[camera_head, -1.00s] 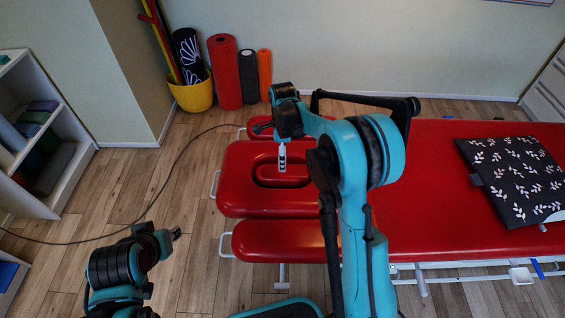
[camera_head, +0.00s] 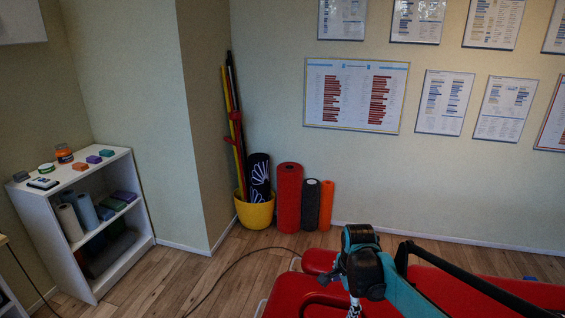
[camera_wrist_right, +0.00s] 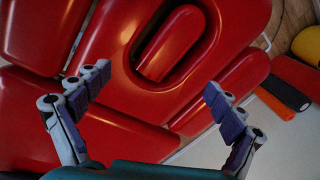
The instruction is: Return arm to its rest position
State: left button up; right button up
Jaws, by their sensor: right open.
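My right arm (camera_head: 365,262) shows at the bottom right of the head view, turquoise and black, reaching over the red treatment table (camera_head: 291,291). My right gripper (camera_wrist_right: 158,79) shows in the right wrist view with its two fingers wide apart. Nothing is between the fingers. Below them is the red padded table (camera_wrist_right: 112,134) with its oval opening and small inner pad; I cannot tell how far below it is. In the head view only a small part of the right gripper shows at the lower edge. My left arm and left gripper are outside the view.
A white shelf unit (camera_head: 118,272) with small items stands at the left. A yellow bucket (camera_head: 254,214) and upright rolls, including a red one (camera_head: 289,198), stand by the wall. A cable (camera_head: 225,273) lies on the floor. Framed charts (camera_head: 355,95) hang behind.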

jog(key=s+r+n+t, duration=0.2)
jog(key=s+n, duration=0.6)
jog(key=s, duration=0.2)
jog(key=s+r+n+t, duration=0.1)
jog(key=s+n+t, duration=0.2)
jog(key=s+n, duration=0.5)
jog(key=shift+s+r, duration=0.35)
jog(key=shift+s, duration=0.8)
jog(key=shift+c, duration=0.2)
